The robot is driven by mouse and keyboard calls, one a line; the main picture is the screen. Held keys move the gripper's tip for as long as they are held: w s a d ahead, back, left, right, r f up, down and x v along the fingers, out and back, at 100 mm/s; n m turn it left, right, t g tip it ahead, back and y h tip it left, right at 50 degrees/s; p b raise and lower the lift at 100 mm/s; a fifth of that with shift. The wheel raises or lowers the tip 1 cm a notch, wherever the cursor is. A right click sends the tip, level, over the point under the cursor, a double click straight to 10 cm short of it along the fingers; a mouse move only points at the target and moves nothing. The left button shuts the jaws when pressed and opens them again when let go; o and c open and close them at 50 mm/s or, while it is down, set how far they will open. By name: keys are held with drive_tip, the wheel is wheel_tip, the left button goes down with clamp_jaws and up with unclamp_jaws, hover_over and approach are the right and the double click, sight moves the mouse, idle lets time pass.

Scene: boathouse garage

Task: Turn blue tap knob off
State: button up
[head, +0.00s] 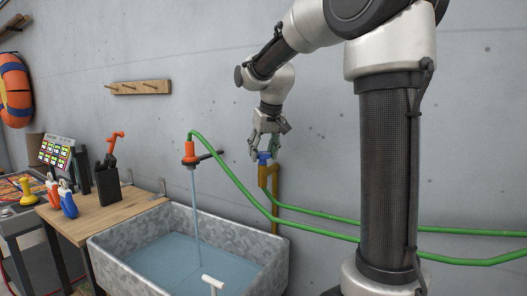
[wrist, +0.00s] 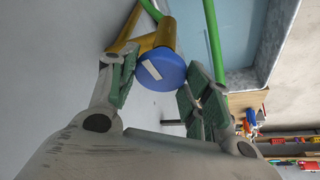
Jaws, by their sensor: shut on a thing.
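The blue tap knob (head: 263,158) sits on top of a brass tap and pipe (head: 265,182) against the grey wall, right of the sink. In the wrist view the knob (wrist: 161,69) is a round blue disc with a white bar across its face, slanting. My gripper (head: 265,152) has come down on the knob from above and is shut on it. In the wrist view its green-padded fingers (wrist: 157,78) lie on either side of the knob. Water (head: 196,205) runs from an orange nozzle (head: 189,152) on the green hose into the sink.
A galvanised sink (head: 268,250) with water in it stands left of the tap. The green hose (head: 315,230) crosses the wall below my arm. A wooden bench (head: 110,208) with tools is at the left.

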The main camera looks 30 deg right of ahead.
drive_tip(key=m, duration=0.2)
drive_tip(key=m+h, duration=0.1)
drive_tip(key=m, duration=0.1)
drive_tip(key=shift+a+g+h, duration=0.15)
drive_tip(key=shift+g+h, duration=0.15)
drive_tip(key=m+h, duration=0.1)
drive_tip(key=m, duration=0.2)
drive_tip(key=m+g, duration=0.1)
drive_tip(key=m, duration=0.2)
drive_tip(key=shift+w+a+h, duration=0.1)
drive_tip(key=shift+w+h, duration=0.05)
drive_tip(key=shift+h, duration=0.25)
drive_tip(key=m+g, duration=0.1)
drive_tip(key=m, duration=0.1)
drive_tip(key=m+g, duration=0.1)
drive_tip(key=m, duration=0.1)
drive_tip(key=shift+w+m+h, duration=0.1)
drive_tip(key=shift+m+h, duration=0.2)
drive_tip(key=m+g, duration=0.1)
drive_tip(key=m, duration=0.3)
drive_tip(key=shift+m+g, duration=0.3)
drive_tip(key=shift+g, duration=0.1)
drive_tip(key=o, duration=1)
